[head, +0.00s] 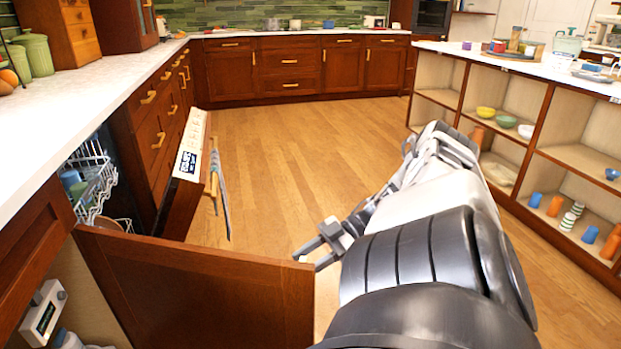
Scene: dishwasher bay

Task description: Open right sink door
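The wooden sink cabinet door (200,290) at the bottom left stands swung far out from the cabinet, its free edge toward the middle of the picture. The cabinet opening behind it shows at the lower left. My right arm comes in from the bottom right. My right gripper (308,258) is just beyond the door's free top corner, with its two fingers apart and nothing between them. I cannot tell whether a finger touches the door. My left gripper is out of view.
The dishwasher door (187,165) is partly open beyond the sink door, with a towel (222,195) hanging on it and a dish rack (92,180) behind. An island with open shelves (545,150) stands at the right. The wooden floor (290,150) between is clear.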

